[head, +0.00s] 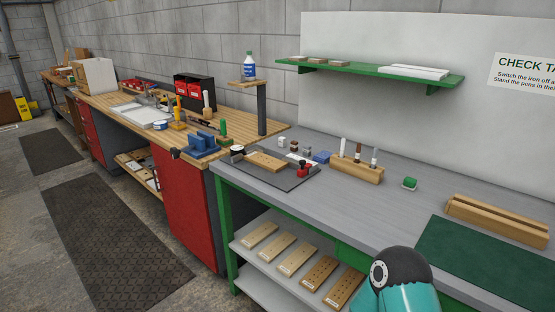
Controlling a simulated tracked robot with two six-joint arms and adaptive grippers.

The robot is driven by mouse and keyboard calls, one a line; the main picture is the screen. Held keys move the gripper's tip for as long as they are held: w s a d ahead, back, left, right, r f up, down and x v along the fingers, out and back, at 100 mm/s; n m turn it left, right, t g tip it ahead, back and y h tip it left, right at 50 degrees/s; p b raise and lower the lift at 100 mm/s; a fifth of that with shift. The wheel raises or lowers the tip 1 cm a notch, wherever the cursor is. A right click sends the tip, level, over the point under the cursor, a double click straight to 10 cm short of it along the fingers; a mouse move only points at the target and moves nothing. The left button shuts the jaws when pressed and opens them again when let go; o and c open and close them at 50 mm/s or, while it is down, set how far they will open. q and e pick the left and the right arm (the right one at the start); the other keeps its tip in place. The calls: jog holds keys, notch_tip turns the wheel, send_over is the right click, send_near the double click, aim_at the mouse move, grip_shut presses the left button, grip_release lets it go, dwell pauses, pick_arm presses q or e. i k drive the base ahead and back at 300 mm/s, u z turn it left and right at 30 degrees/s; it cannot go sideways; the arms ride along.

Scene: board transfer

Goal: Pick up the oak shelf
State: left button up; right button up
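I cannot tell for sure which piece is the oak shelf. A light wooden board (267,161) lies flat on a dark mat (291,181) at the left end of the grey bench. Several wooden boards with holes and pale labels, one of them a pale board (297,259), lie in a row on the rack under that bench. Neither gripper is in view. Only a teal and black part of my own arm shows at the bottom edge, right of the middle, and it hides some of the bench's front.
A slotted wooden block (497,220) stands behind a green mat (481,262) on the right. A wooden pen stand (355,170) holds pens. A green wall shelf (370,69) carries boards. A wooden workbench (215,128) with tools adjoins on the left. The middle of the grey bench is mostly clear.

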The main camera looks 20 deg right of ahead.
aim_at(271, 164)
jog(key=i, duration=0.85)
jog(key=u, duration=0.05)
